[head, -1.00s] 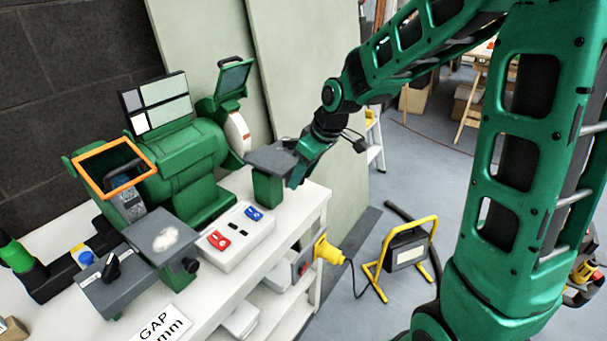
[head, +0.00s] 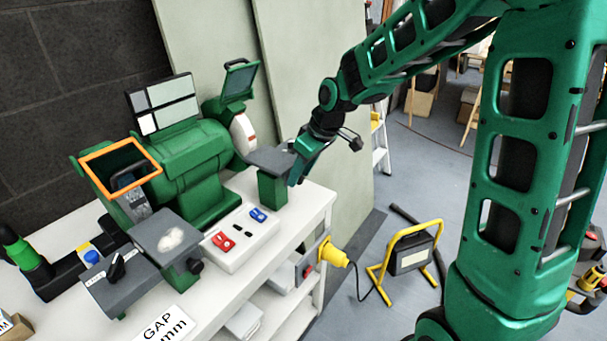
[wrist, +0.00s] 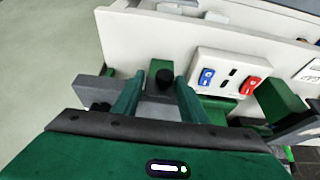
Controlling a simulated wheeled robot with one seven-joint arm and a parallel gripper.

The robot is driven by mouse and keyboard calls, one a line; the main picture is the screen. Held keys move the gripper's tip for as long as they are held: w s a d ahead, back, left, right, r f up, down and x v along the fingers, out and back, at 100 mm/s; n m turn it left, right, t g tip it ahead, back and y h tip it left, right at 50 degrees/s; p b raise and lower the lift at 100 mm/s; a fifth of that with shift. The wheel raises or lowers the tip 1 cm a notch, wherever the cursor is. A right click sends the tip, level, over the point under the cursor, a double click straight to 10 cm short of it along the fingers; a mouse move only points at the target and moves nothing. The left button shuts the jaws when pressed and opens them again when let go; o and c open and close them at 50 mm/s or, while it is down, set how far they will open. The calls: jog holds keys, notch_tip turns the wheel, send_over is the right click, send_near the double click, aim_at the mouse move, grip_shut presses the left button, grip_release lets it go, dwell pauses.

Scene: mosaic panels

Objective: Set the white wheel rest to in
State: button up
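The green bench grinder (head: 190,160) stands on the white bench. Its white wheel (head: 243,135) is at the right end, under a raised clear shield. The white wheel rest is a grey plate (head: 268,157) on a green post in front of that wheel. In the wrist view its dark knob (wrist: 165,79) shows between my fingertips. My gripper (wrist: 161,80) is open, with a finger on each side of the knob; I cannot tell whether they touch it. In the head view my gripper (head: 299,168) is at the right side of the rest, its fingertips partly hidden.
A switch box (head: 240,240) with red and blue switches sits in front of the grinder. The other wheel's rest (head: 165,236) is at left, with an orange-framed shield (head: 120,160) above. A yellow work lamp (head: 408,258) stands on the floor near the bench's right end.

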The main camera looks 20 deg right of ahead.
jog(key=shift+s+a, duration=0.15)
jog(key=shift+a, duration=0.1)
jog(key=v, duration=1)
jog(key=shift+d+r, duration=0.2)
jog(key=shift+r, duration=0.15)
jog(key=s+d+f+m+g, duration=0.1)
jog(key=s+d+m, duration=0.3)
jog(key=s, duration=0.6)
jog(key=s+d+f+m+g+h, duration=0.1)
jog(key=s+d+f+m, duration=0.2)
jog(key=s, duration=0.7)
jog(key=s+d+f+m+g+h, duration=0.1)
jog(key=s+d+f+m+g, duration=0.1)
jog(key=s+d+m, duration=0.4)
jog(key=s+d, duration=0.4)
jog(key=s, duration=0.1)
jog(key=shift+d+f+m, duration=0.15)
jog(key=shift+d+m, duration=0.1)
jog(key=shift+m, duration=0.05)
jog(key=shift+s, duration=0.1)
jog(key=shift+w+f+h, duration=0.25)
jog(key=shift+w+h, duration=0.05)
jog(key=shift+w, duration=0.35)
